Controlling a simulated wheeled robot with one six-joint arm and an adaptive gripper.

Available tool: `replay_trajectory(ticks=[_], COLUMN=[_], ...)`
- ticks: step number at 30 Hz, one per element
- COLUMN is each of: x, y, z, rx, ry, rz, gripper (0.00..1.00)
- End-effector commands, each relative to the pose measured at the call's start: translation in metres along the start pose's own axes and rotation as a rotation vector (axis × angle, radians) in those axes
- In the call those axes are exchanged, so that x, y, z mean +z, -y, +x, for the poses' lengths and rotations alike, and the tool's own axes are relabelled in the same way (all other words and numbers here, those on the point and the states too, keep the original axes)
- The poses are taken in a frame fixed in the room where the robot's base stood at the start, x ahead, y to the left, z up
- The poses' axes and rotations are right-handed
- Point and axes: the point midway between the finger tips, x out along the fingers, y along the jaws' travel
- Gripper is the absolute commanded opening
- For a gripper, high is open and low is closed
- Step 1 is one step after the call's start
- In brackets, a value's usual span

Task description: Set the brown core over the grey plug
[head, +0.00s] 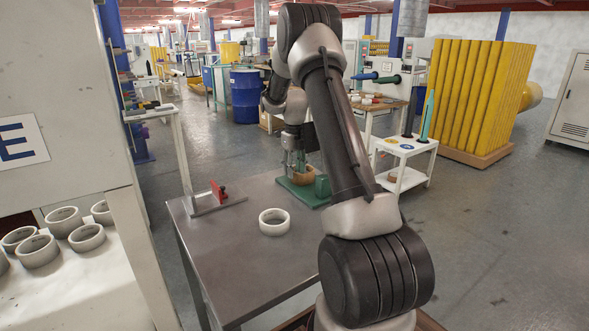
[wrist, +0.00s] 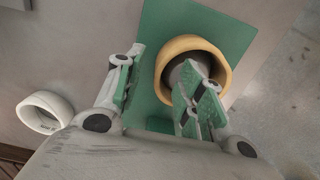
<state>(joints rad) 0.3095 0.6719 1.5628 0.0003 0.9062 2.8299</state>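The brown core (wrist: 223,72) is a tan ring on the green base plate (wrist: 160,25) in the wrist view. The grey plug (wrist: 182,72) shows inside its opening, so the core appears to be around the plug. Whether it is fully seated I cannot tell. My gripper (wrist: 163,62) is open, with one finger outside the core's left side and the other over its opening. I see no clear contact between the fingers and the core's wall. In the head view the core (head: 304,175) sits below my gripper (head: 295,158); the plug is hidden there.
A white ring (head: 274,222) lies on the grey metal table (head: 235,265). A red clamp-like fixture (head: 218,192) stands at the table's far left. A green block (head: 322,185) is on the base plate. Several white rings lie on the left bench (head: 85,280).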

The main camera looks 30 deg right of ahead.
Motion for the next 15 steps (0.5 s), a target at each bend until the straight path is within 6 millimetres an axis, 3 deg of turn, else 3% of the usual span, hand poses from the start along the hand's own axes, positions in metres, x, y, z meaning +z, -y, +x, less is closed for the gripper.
replay_trajectory(ticks=[5, 15], x=[0.0, 0.001], y=[0.0, 0.0], z=[-0.009, -0.081], rx=[0.0, -0.001], ry=[0.0, 0.004], rz=[0.0, 0.0], gripper=[0.39, 0.39])
